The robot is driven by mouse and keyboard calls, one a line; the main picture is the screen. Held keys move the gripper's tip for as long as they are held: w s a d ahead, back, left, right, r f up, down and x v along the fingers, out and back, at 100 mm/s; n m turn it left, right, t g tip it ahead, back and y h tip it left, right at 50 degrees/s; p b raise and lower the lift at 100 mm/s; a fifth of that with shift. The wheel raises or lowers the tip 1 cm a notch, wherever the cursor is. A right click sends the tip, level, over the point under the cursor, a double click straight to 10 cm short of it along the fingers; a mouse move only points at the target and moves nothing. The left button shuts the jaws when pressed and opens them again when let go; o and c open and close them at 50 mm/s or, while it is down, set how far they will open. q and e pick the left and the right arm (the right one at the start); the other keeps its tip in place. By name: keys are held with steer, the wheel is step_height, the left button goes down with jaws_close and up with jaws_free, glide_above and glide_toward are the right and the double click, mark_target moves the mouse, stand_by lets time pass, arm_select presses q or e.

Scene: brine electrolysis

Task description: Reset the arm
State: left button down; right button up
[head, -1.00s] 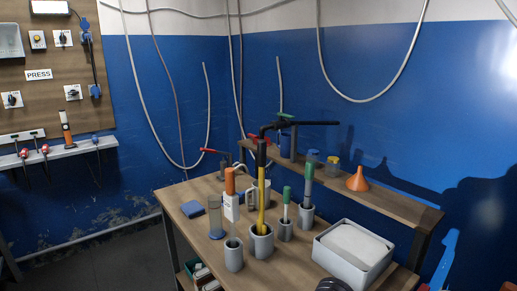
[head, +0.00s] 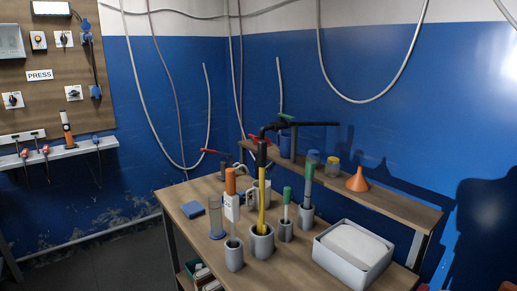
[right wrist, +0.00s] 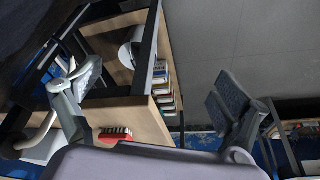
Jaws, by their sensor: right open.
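My right gripper (right wrist: 160,84) shows in the right wrist view with its two fingers wide apart and nothing between them. Beyond the fingers are a wooden table surface with dark frame bars and a grey floor. In the head view neither gripper is seen. The wooden workbench (head: 182,222) there carries several grey holders with tools standing in them. A yellow-shafted tool (head: 261,213) stands upright in a grey holder in the middle, and an orange-handled tool (head: 230,181) stands beside it.
A white tray (head: 325,255) with pale contents sits at the bench's front right. An orange funnel (head: 357,180) stands on the raised wooden shelf (head: 408,203). A panel with switches (head: 58,75) hangs on the left wall. A small red item (right wrist: 115,133) lies in the right wrist view.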

steer(key=s+d+f+g, duration=0.1)
steer(key=s+f, duration=0.1)
steer(key=f, duration=1.2)
steer(key=s+d+f, duration=0.1)
steer(key=s+f, duration=0.2)
steer(key=f, duration=1.2)
steer(key=s+d+f+g+h, duration=0.1)
steer(key=s+d+f, duration=0.2)
steer(key=s+f, duration=1)
steer(key=shift+s+d+f+g, duration=0.15)
steer(key=shift+s+f+g, duration=0.15)
steer(key=shift+s, duration=0.9)
